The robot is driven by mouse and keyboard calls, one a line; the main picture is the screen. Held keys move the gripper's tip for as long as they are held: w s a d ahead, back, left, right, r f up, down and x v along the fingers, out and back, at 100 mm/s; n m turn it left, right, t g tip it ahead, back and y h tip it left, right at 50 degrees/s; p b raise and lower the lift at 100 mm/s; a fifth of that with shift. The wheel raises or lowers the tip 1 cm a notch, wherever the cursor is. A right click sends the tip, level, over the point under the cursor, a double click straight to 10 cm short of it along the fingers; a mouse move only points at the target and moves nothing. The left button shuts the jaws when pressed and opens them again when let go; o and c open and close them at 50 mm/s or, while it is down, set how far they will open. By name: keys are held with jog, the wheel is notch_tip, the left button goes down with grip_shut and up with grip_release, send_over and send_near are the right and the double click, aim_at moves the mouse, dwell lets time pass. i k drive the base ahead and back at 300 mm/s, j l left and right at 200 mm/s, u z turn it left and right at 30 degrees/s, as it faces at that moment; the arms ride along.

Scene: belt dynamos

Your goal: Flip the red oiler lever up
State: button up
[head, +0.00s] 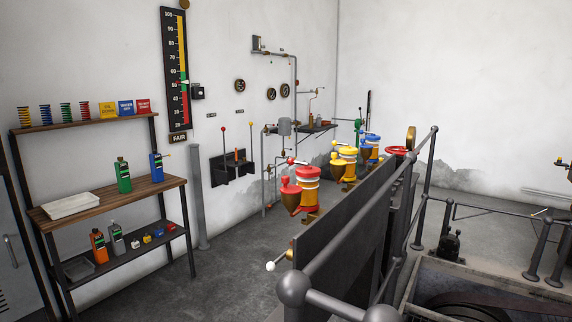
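The red oiler (308,174) stands at the near end of a row of oilers along the top of a dark panel. It has a red cap, an orange band and a red cup (291,187) on its left. A small lever (298,162) sticks out to the left at its top, roughly level, with a small knob at its end. The lever's exact tilt is too small to tell. My gripper is not in view.
A yellow oiler (348,155) and a blue oiler (372,143) stand farther along the row. Dark railings (345,225) run close on the right. A shelf (110,197) with bottles stands at the left. The floor (225,275) between shelf and panel is clear.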

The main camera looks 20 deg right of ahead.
aim_at(291, 161)
jog(key=i+j+z, duration=0.1)
jog(key=j+z, duration=0.25)
jog(key=j, duration=0.25)
jog(key=j+z, duration=0.4)
jog(key=j, duration=0.2)
jog(key=k+j+z, duration=0.1)
jog(key=j+z, duration=0.25)
jog(key=j, duration=0.2)
jog(key=i+j, duration=0.45)
jog(key=j, duration=0.3)
jog(key=i+j, duration=0.25)
jog(key=j, duration=0.1)
